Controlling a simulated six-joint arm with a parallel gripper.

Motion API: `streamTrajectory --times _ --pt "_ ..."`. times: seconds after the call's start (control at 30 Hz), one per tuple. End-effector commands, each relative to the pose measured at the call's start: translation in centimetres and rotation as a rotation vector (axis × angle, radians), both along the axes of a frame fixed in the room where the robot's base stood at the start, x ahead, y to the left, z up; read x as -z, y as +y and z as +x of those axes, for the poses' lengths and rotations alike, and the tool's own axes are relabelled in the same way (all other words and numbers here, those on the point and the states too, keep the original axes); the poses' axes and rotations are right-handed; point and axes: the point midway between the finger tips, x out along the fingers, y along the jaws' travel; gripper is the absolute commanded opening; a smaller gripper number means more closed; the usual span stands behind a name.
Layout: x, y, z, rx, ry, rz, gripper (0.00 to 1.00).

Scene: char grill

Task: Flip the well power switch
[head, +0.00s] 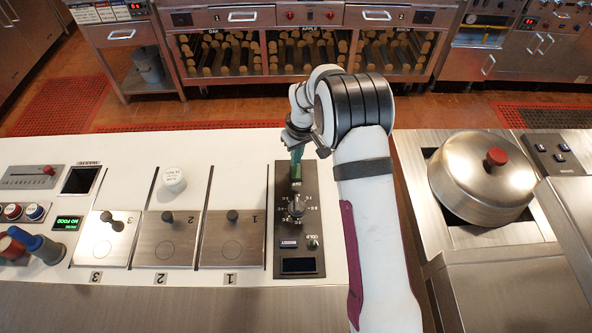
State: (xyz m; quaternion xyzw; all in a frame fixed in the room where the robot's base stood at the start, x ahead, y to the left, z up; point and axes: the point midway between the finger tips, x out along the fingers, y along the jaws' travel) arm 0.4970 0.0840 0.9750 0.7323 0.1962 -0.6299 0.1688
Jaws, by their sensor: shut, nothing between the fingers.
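My gripper (296,171) has green fingers and is shut, pointing down over the far end of a dark control panel (283,220) on the white counter. The panel carries a round dial (296,209), a small toggle-like knob (312,243), a small blue-lit button (288,244) and a dark display (298,265). Whatever lies under the fingertips is hidden, and I cannot tell if they touch the panel. A second dark panel (550,167) with small blue-lit switches sits at the right, beside a lidded steel well (462,185). I cannot tell which control is the well power switch.
Three steel plates with dark knobs, numbered 1 (245,253), 2 (160,254) and 3 (93,252), lie left of the panel. A white jar (174,179) stands behind plate 2. Red and blue handles (40,248) stand at far left. My arm crosses between the counters.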

Motion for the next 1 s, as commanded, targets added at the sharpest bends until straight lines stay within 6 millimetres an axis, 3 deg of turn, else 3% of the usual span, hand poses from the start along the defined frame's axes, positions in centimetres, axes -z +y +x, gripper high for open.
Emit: streamTrajectory --times 1.0 --pt "1.2 0.0 0.0 0.0 0.0 0.0 0.0"
